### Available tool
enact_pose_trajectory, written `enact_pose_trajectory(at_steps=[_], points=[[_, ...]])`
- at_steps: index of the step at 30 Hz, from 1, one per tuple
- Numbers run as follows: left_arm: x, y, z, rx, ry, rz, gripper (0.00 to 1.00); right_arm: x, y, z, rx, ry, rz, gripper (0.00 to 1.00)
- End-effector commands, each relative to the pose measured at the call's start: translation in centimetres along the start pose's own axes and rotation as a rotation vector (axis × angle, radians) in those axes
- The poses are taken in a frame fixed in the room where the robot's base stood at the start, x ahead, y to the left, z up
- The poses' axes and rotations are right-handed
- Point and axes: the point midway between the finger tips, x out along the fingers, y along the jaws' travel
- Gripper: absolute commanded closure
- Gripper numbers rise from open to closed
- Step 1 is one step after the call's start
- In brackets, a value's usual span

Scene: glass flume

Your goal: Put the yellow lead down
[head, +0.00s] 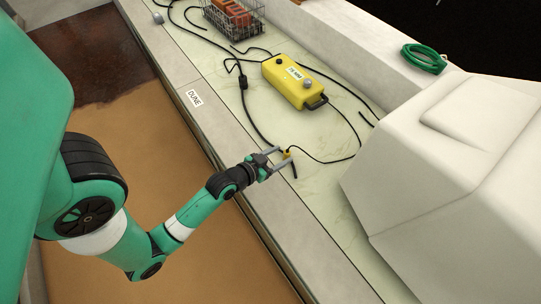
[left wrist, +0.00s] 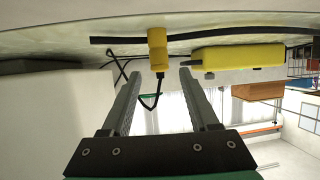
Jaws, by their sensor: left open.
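The yellow lead's plug (head: 287,154) is a small yellow block on the pale bench, with a thin black cable curving right and back toward the yellow box. A short black piece shows just in front of it. My left gripper (head: 280,158) is open at the plug, its fingers on either side in the head view. In the left wrist view the plug (left wrist: 157,48) shows just beyond the open fingertips (left wrist: 158,74), with a gap; it appears to touch the bench surface. A black bar or cable lies behind it. My right gripper is not in view.
The yellow box (head: 290,80) with knobs stands on the bench among black cables. A wire basket (head: 235,18) with orange contents is behind it. A green coil (head: 424,58) lies on the ledge at right. A large white housing (head: 450,180) bounds the right side. A "DUNE" label (head: 194,98) marks the ledge.

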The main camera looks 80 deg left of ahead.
Motion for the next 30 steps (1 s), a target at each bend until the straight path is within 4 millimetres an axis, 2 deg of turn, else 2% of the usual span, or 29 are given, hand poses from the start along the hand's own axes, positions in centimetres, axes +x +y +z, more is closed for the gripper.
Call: enact_pose_trajectory(at_steps=[1,3,9,30], points=[[-1.5,0.0,-0.2,-0.002,-0.003,-0.001,0.39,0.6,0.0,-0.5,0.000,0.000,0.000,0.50],[-2.9,0.0,-0.3,-0.001,0.000,-0.001,0.39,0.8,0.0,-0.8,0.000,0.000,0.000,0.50],[-5.1,0.0,-0.2,-0.002,0.003,0.000,0.39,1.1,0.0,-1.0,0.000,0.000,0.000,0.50],[-5.2,0.0,-0.2,-0.001,0.004,0.000,0.39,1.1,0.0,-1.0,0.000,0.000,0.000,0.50]])
